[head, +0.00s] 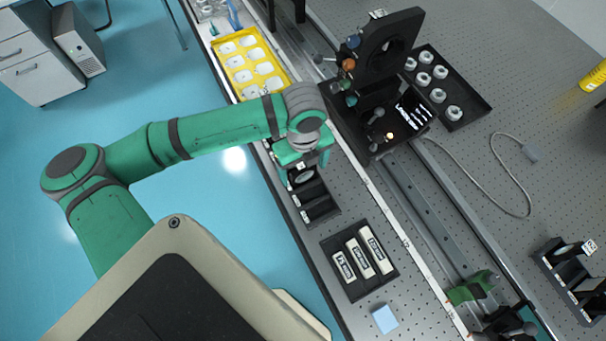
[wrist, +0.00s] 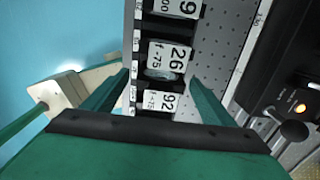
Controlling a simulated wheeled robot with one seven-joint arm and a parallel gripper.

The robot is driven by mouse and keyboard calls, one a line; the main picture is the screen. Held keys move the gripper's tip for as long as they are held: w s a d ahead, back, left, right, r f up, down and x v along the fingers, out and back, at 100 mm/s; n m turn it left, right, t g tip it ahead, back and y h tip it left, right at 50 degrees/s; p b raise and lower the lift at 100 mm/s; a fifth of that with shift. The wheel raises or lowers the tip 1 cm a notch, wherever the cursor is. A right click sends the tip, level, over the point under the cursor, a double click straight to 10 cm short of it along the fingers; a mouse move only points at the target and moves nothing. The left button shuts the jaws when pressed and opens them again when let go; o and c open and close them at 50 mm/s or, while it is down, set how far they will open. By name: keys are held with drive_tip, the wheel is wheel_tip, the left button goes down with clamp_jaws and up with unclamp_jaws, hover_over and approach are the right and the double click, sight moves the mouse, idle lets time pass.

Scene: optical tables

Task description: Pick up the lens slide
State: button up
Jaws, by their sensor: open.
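A black rack (head: 331,217) on the optical table holds several lens slides. In the wrist view a lens slide labelled 26, f -75 (wrist: 168,56) lies between my finger tips, with its round glass partly visible. Slides labelled 92 (wrist: 158,102) and 9 (wrist: 178,8) are on either side of it. My gripper (head: 304,169), also in the wrist view (wrist: 161,76), is open above the rack, one green finger left and one right of the slides. I see no finger touching a slide. In the head view my wrist hides part of the rack.
A yellow tray (head: 289,84) is behind my gripper. A tall black optical mount (head: 375,67) stands to its right. A black tray of white blocks (head: 345,292) and a blue pad (head: 385,319) lie nearer. Perforated table between is clear.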

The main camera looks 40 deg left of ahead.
drive_tip(key=shift+w+f, duration=0.1)
drive_tip(key=shift+f, duration=0.05)
drive_tip(key=c, duration=1.3)
drive_tip(key=shift+r, duration=0.2)
